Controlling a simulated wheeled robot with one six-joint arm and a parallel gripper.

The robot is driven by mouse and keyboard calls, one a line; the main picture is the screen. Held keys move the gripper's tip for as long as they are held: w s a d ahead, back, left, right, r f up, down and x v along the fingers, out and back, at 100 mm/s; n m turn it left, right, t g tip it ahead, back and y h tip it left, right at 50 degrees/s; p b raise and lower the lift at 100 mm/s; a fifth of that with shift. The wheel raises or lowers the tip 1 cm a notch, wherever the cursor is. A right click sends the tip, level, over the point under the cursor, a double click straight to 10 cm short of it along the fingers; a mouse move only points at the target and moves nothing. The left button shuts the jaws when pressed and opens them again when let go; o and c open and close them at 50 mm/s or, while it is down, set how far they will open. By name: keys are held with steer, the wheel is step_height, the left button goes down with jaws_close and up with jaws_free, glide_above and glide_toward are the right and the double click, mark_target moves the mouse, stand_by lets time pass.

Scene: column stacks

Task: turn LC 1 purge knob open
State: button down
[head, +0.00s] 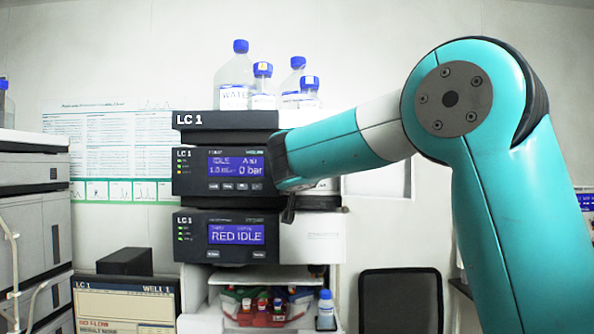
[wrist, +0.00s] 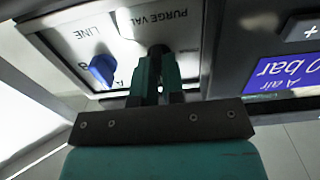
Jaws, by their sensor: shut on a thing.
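The LC 1 pump module (head: 218,174) stands in the middle of the head view, its screen reading IDLE and 0 bar. In the wrist view its side panel (wrist: 75,38) carries the label PURGE VALVE, seen upside down. My gripper (wrist: 158,68) reaches this panel, with its two teal fingers close together at the dark purge knob (wrist: 157,49). The fingers are shut on the knob and hide most of it, so its angle cannot be told. In the head view my arm covers the knob and most of the gripper.
A blue knob (wrist: 102,70) under the label LINE sits just left of my fingers. Solvent bottles (head: 235,80) stand on top of the stack. A lower LC 1 module (head: 220,238) shows RED IDLE. A dark chair back (head: 400,300) stands at the lower right.

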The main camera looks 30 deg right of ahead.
steer(key=shift+n, duration=0.4)
steer(key=n+b, duration=0.1)
steer(key=n, duration=0.2)
steer(key=shift+w+a+f+n, duration=0.1)
steer(key=shift+n, duration=2.9)
steer(key=shift+a+f+n, duration=0.1)
steer(key=shift+n, duration=2.9)
steer(key=c, duration=1.2)
jaws_free()
